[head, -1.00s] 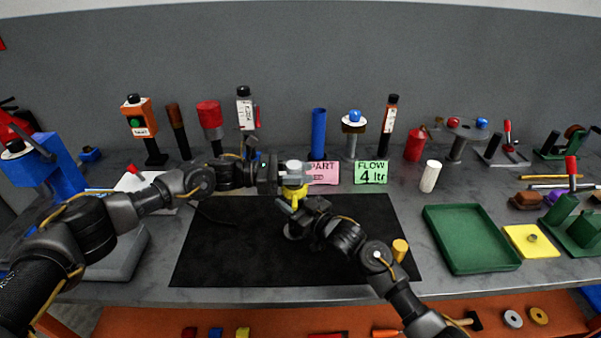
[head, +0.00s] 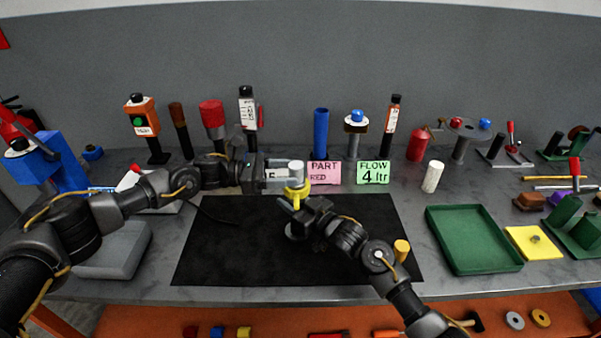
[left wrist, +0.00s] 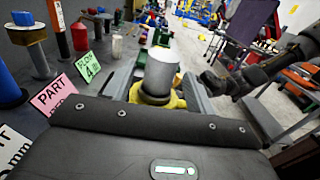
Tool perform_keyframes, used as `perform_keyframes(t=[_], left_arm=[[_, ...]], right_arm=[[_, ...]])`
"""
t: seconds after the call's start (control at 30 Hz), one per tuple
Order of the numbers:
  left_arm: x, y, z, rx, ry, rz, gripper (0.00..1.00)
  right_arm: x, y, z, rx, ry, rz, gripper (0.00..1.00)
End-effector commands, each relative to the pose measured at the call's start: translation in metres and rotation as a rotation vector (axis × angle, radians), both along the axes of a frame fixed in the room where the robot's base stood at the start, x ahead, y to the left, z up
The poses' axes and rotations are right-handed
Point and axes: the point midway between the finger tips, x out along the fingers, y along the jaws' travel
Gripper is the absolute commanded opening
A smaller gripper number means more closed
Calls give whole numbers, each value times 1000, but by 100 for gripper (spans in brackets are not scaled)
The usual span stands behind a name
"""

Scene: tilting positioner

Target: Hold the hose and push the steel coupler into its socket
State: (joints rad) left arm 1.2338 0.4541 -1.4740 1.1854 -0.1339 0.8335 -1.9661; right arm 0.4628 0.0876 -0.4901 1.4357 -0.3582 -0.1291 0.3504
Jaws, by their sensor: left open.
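A short silver cylinder, which looks like the steel coupler (head: 296,168), stands upright at the back edge of the black mat. It also shows in the left wrist view (left wrist: 161,72). A yellow piece (head: 297,190) sits directly beneath it; I cannot tell whether it is the socket or a holder. My left gripper (head: 289,172) is open, with its fingers on either side of the silver cylinder. My right gripper (head: 292,207) is just in front of and below the yellow piece; its jaws are too small and dark to read. I cannot make out the hose clearly.
A pink PART sign (head: 324,173) and a green FLOW sign (head: 373,173) stand just behind the mat. A blue cylinder (head: 321,132) and several tools stand further back. A green tray (head: 474,240) is on the right.

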Motion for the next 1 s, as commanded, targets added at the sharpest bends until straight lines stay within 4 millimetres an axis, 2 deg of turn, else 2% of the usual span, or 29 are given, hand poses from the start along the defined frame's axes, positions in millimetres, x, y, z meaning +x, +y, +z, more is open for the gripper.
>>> perform_keyframes(t=[0.03, 0.2, 0.4, 0.57, 0.9, 0.93, 1.0], left_arm=[[1, 13, 0, 2, 0, 4, 55], [0, 47, 0, 1, 0, 3, 55], [0, 72, 0, 1, 0, 2, 55], [0, 79, 0, 0, 0, 0, 55], [0, 79, 0, 0, 0, 0, 55], [0, 79, 1, 0, 0, 0, 55], [0, 79, 1, 0, 0, 0, 55]], right_arm=[[0, 0, 0, 1, -1, -1, 0], [0, 0, 0, 1, -1, -1, 0], [0, 0, 0, 1, -1, 0, 0], [0, 0, 0, 1, -1, 0, 0], [0, 0, 0, 1, -1, 0, 0], [1, 0, 3, 4, -5, 0, 40], [1, 0, 3, 3, -4, 0, 49]])
